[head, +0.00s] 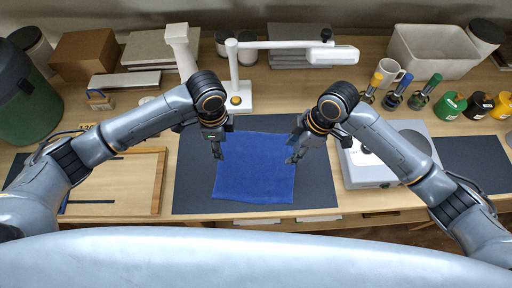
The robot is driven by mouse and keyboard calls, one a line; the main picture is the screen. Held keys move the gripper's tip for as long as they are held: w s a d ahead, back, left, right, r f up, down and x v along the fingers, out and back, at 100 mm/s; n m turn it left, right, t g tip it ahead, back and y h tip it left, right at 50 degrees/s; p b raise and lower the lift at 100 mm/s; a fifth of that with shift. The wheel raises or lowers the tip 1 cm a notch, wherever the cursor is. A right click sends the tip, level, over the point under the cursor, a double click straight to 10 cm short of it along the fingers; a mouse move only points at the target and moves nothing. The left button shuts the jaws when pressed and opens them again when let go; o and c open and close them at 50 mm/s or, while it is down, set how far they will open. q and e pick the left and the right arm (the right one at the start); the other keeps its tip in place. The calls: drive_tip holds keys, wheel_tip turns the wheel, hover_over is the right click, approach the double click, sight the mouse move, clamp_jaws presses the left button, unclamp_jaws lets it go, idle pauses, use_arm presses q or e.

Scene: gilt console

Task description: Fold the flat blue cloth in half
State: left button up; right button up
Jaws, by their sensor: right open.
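The blue cloth (254,172) lies flat and spread out on a dark mat (191,190) in the middle of the table. Its right and upper left edges are partly hidden by my grippers. My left gripper (217,153) points down at the cloth's upper left; whether its fingers are open is too small to tell. My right gripper (292,157) is open over the cloth's right edge, with nothing seen between its fingers. I cannot tell whether either gripper touches the cloth.
A white desk lamp (236,75) stands behind the cloth. A wooden tray (155,180) lies at left and a grey-white device (364,170) at right. Bottles, a mug (390,72) and a white bin (432,50) stand at the back right. The mat's front strip is clear.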

sight(224, 163)
use_arm(q)
drive_tip(key=f, duration=0.7)
drive_tip(key=shift+s, duration=0.2)
use_arm(e)
drive_tip(key=f, duration=0.7)
drive_tip(key=shift+s, duration=0.2)
use_arm(q)
drive_tip(key=shift+w+f, duration=0.1)
drive_tip(key=shift+f, duration=0.3)
use_arm(e)
drive_tip(key=shift+w+f, duration=0.1)
drive_tip(key=shift+f, duration=0.3)
use_arm(q)
drive_tip(key=shift+f+b, duration=0.25)
drive_tip(key=shift+b, duration=0.05)
use_arm(e)
drive_tip(key=shift+f, duration=0.25)
use_arm(q)
drive_tip(key=shift+r, duration=0.1)
use_arm(e)
drive_tip(key=shift+r, duration=0.1)
